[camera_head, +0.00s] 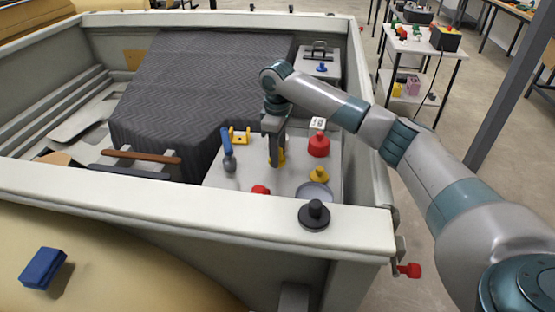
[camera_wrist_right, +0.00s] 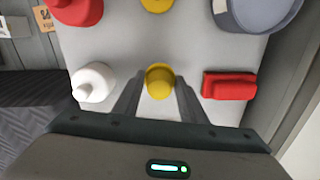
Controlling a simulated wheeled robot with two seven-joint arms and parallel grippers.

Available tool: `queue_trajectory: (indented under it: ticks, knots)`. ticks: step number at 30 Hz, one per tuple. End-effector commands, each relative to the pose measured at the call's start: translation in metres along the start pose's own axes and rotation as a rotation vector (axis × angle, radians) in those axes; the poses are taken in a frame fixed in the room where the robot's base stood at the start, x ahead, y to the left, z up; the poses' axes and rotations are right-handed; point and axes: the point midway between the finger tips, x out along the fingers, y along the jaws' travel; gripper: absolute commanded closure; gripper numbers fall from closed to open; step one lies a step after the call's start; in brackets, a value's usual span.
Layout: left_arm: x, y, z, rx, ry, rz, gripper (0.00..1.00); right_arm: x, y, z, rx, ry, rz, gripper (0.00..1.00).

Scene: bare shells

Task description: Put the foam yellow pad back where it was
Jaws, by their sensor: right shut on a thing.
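My right gripper (camera_head: 276,161) reaches down over a light grey board (camera_head: 215,178) inside the boat-like shell. It is shut on a yellow piece (camera_head: 282,157), probably the foam yellow pad, mostly hidden behind the fingers in the head view. In the right wrist view the yellow piece (camera_wrist_right: 160,82) shows its rounded end between the two fingers (camera_wrist_right: 158,95). I cannot tell whether it touches the board. A second yellow piece (camera_head: 319,175), knob-like, stands to the right; it also shows at the top of the wrist view (camera_wrist_right: 156,4). My left gripper is not in view.
Close around the gripper are a red knob (camera_head: 318,146), a red block (camera_head: 261,190), a white piece (camera_wrist_right: 93,82) and a grey dish (camera_head: 314,190). A blue-handled tool (camera_head: 228,150) and yellow bracket (camera_head: 240,136) lie left.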

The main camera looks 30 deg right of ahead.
Motion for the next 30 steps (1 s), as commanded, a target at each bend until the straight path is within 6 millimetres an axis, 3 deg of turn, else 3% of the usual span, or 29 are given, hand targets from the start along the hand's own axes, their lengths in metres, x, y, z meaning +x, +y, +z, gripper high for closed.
queue_trajectory:
  ticks: [14, 24, 30]
  knots:
    - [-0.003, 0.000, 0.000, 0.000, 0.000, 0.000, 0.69, 0.004, 0.004, -0.002, 0.000, -0.001, 0.000, 0.80]
    - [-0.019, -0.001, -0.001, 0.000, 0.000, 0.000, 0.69, 0.038, 0.003, -0.002, 0.001, -0.003, -0.001, 0.80]
    - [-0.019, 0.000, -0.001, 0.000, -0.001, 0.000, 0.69, 0.044, 0.003, -0.002, 0.000, -0.001, 0.001, 0.80]
